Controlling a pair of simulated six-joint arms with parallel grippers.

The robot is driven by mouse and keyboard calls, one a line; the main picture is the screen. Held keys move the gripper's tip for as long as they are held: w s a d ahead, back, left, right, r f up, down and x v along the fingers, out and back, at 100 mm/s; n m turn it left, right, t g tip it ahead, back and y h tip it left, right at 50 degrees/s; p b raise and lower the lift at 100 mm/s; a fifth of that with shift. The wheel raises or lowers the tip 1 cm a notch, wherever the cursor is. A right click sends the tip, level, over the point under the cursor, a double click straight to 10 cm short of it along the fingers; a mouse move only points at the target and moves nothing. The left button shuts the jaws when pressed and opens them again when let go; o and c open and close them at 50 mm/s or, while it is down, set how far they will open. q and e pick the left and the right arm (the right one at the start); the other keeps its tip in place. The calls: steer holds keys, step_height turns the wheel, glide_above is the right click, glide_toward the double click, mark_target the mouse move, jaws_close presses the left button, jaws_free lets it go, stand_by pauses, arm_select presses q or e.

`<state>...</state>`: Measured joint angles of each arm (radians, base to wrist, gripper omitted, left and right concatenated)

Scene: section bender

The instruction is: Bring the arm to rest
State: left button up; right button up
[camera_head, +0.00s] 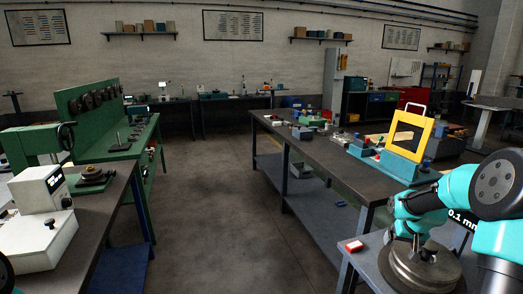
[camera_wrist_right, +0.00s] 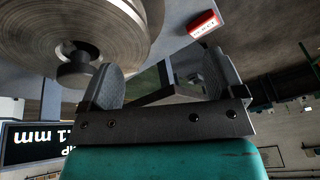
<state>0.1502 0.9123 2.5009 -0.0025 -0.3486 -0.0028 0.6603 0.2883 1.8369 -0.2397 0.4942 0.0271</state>
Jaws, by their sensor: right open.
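My right arm comes in from the right in the head view, with its gripper (camera_head: 395,229) low over a small bench. In the right wrist view the gripper (camera_wrist_right: 165,78) has its two grey fingers apart, with nothing held between them. A round stacked metal disc piece (camera_head: 425,270) with a central post stands by the gripper. In the wrist view the disc (camera_wrist_right: 70,25) and its dark knob (camera_wrist_right: 75,70) lie left of the left finger, outside the gap; I cannot tell whether they touch. My left gripper is not in view.
A red-and-white block marked REJECT (camera_wrist_right: 203,25) lies near the bench edge, also in the head view (camera_head: 354,246). A long workbench (camera_head: 330,160) carries a yellow-framed machine (camera_head: 406,136). A white machine (camera_head: 40,215) stands left. The aisle floor (camera_head: 215,200) is clear.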

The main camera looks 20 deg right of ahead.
steer(key=w+a+f+n+y, duration=0.1)
steer(key=w+a+f+y, duration=0.1)
steer(key=a+f, duration=0.9)
steer(key=w+a+f+n+y, duration=0.1)
steer(key=w+a+f+n, duration=0.1)
steer(key=a+f, duration=0.85)
steer(key=s+a+f+g, duration=0.1)
steer(key=s+a+f, duration=0.1)
steer(key=s+a, duration=0.2)
steer(key=s+a+f+n+g+y, duration=0.1)
steer(key=s+a+f, duration=0.2)
steer(key=a, duration=0.8)
steer(key=s+a+f+g, duration=0.1)
steer(key=s+a+f, duration=0.2)
steer(key=s+a, duration=0.3)
steer(key=shift+a+n+y, duration=0.4)
steer(key=shift+a, duration=0.8)
